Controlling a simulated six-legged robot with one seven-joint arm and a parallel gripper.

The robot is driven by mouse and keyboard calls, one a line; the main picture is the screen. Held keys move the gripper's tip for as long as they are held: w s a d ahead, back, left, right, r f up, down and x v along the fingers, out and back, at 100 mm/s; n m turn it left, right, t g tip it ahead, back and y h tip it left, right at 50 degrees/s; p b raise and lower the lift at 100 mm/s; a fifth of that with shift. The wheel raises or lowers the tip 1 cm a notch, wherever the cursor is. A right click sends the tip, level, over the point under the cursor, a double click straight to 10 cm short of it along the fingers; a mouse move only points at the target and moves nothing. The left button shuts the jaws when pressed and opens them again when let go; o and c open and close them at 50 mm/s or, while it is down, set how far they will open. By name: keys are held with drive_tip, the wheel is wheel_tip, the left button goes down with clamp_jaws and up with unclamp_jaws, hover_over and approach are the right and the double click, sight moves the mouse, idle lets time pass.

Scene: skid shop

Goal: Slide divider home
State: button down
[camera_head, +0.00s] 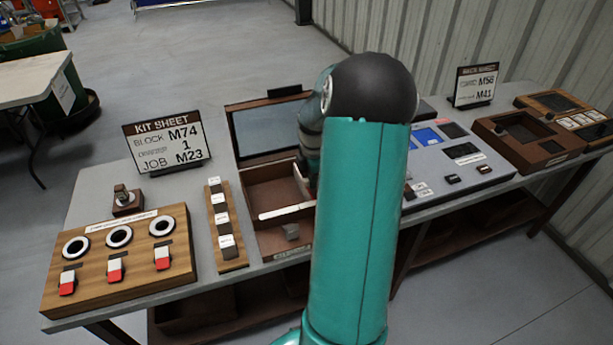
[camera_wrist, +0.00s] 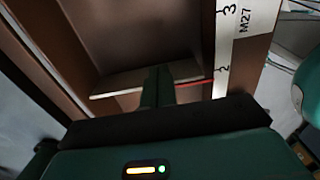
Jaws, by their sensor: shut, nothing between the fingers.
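The divider (camera_wrist: 118,82) shows in the wrist view as a pale strip across the inside of a brown wooden box (camera_wrist: 75,35).
A kit sheet (camera_head: 167,145) stands behind a wooden panel (camera_head: 120,262) with rings and red-tipped switches. A narrow labelled strip (camera_head: 225,225) lies left of the box. A grey control panel (camera_head: 455,155) and brown trays (camera_head: 520,140) stand to the right.

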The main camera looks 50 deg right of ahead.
drive_tip(key=shift+w+a, duration=0.4)
drive_tip(key=shift+a, duration=0.3)
drive_tip(key=shift+w+a, duration=0.45)
drive_tip(key=shift+a, duration=0.35)
drive_tip(key=shift+w+a, duration=0.45)
drive_tip(key=shift+a, duration=0.3)
